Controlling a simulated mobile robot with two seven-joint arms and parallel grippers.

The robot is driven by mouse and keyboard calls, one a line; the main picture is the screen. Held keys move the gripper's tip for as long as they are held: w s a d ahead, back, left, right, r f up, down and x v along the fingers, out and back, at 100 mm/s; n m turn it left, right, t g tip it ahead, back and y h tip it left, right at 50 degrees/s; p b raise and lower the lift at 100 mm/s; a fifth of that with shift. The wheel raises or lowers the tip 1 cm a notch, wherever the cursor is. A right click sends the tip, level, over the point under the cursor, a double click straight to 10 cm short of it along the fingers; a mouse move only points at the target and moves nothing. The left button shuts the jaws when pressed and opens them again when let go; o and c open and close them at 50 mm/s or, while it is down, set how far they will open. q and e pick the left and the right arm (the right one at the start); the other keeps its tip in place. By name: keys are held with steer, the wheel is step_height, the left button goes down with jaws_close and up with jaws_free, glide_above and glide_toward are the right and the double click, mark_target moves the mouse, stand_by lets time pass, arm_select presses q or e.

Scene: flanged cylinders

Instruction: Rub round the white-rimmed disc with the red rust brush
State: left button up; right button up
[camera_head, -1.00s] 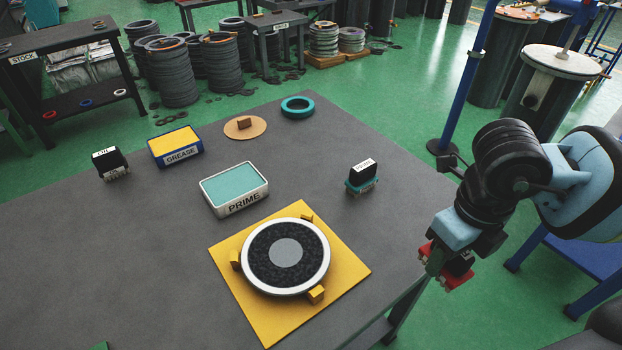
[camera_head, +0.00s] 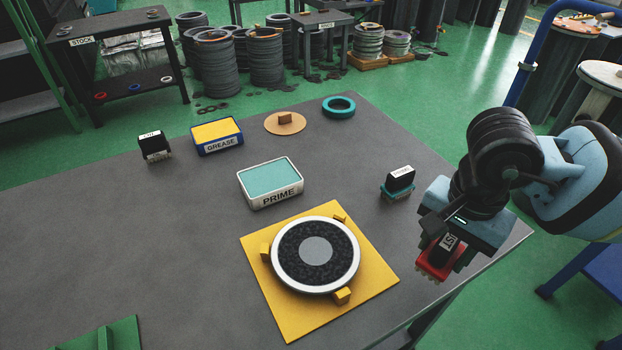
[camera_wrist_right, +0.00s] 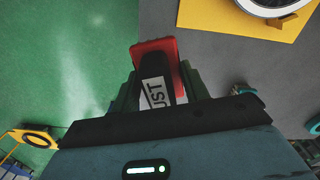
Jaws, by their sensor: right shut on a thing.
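The white-rimmed disc (camera_head: 315,254) lies flat on a yellow square board (camera_head: 272,310), with small yellow blocks around its edge. Its face is dark and rough with a grey centre. My right gripper (camera_head: 444,248) is shut on the red rust brush (camera_head: 437,264), held near the table's right edge, to the right of the disc and apart from it. In the right wrist view the brush (camera_wrist_right: 155,55) sits between the fingers, its label partly showing "UST". The disc's rim (camera_wrist_right: 270,8) shows at that view's top right. My left gripper is not in view.
A teal-based brush (camera_head: 397,183) stands right of the PRIME tray (camera_head: 270,183). The GREASE tray (camera_head: 217,136), a black brush (camera_head: 154,146), a tan disc (camera_head: 285,123) and a teal ring (camera_head: 339,107) stand farther back.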

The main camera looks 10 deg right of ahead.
steer(key=n, duration=0.2)
steer(key=a+n, duration=0.1)
steer(key=n, duration=0.1)
steer(key=w+n, duration=0.1)
steer(key=n, duration=0.1)
steer(key=shift+a+r, duration=0.2)
steer(key=shift+r, duration=0.05)
steer(key=n, duration=0.3)
steer(key=shift+w+a+r+n, duration=0.15)
steer(key=shift+w+a+n, duration=0.15)
steer(key=shift+a+n, duration=0.1)
steer(key=shift+s, duration=0.1)
